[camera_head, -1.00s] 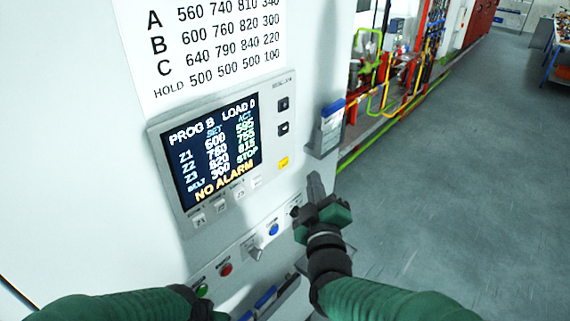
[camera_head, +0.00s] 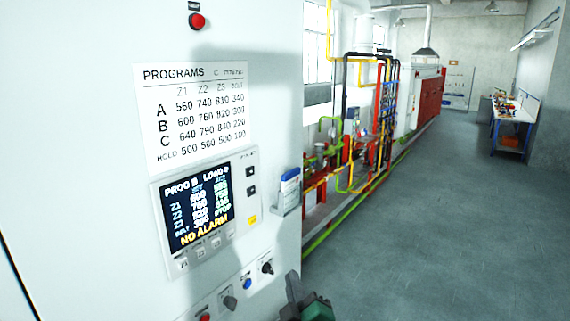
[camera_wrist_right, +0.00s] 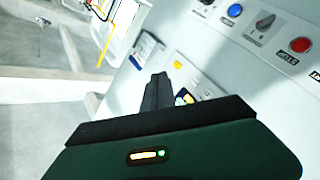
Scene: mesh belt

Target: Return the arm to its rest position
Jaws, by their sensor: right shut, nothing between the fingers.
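My right gripper (camera_head: 294,288) shows at the bottom edge of the head view, just right of the control panel's lower knobs. Its dark fingers point up and are shut with nothing between them. In the right wrist view the closed fingers (camera_wrist_right: 158,92) stand in front of the panel face, apparently clear of it. Most of the right arm is below the head view. My left gripper and arm are out of view.
The white cabinet carries a display (camera_head: 198,204) reading PROG B and NO ALARM, a black knob (camera_head: 267,268), a blue button (camera_head: 247,284) and a grey knob (camera_head: 230,302). A blue-and-white holder (camera_head: 288,190) juts from its edge. Open floor (camera_head: 420,225) lies right.

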